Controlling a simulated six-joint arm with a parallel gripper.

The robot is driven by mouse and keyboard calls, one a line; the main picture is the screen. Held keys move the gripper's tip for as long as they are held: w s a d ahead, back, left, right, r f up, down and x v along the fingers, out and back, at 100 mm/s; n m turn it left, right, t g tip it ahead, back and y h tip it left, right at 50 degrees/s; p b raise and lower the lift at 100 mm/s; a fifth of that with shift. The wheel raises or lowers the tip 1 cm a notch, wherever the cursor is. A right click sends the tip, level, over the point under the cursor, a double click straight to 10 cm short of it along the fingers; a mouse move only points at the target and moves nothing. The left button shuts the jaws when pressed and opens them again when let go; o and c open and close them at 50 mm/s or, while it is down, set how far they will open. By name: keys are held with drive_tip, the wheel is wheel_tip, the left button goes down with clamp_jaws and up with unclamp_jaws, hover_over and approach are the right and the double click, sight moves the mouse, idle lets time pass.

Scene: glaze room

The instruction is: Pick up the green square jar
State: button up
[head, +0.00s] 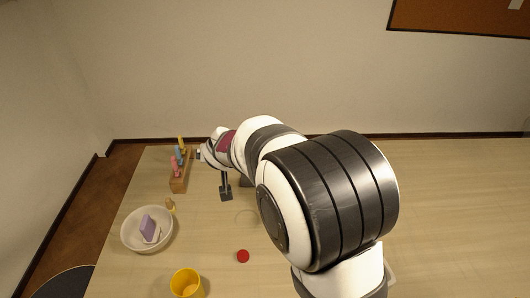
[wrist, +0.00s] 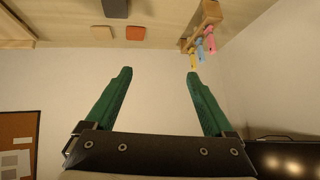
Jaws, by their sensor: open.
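I cannot make out a clear green square jar in either view. A dark, faintly greenish block (wrist: 115,7) is cut off by the top edge of the wrist view; I cannot tell if it is the jar. My gripper (wrist: 160,74) is open in the wrist view, its two green fingers wide apart with nothing between them. Beyond them are the wall and the table edge. In the head view the end of my arm is beside the wooden rack, and its fingers are not clear. My arm hides much of the table's middle.
A wooden rack (head: 179,184) holds pink, blue and yellow pieces. A dark upright thing with a flat foot (head: 226,194) stands right of it. A white bowl (head: 127,240) holds purple and pale items. A yellow cup (head: 185,283) and red disc (head: 243,256) are nearer. An orange square (wrist: 135,33) lies beyond my fingers.

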drive_tip(key=d+r+m+g+h, duration=0.2)
drive_tip(key=d+m+g, duration=0.7)
drive_tip(key=d+m, duration=0.9)
drive_tip(key=shift+m, duration=0.4)
drive_tip(key=f, duration=1.4)
drive_tip(key=s+a+f, duration=0.1)
drive_tip(key=f, duration=0.6)
clamp_jaws()
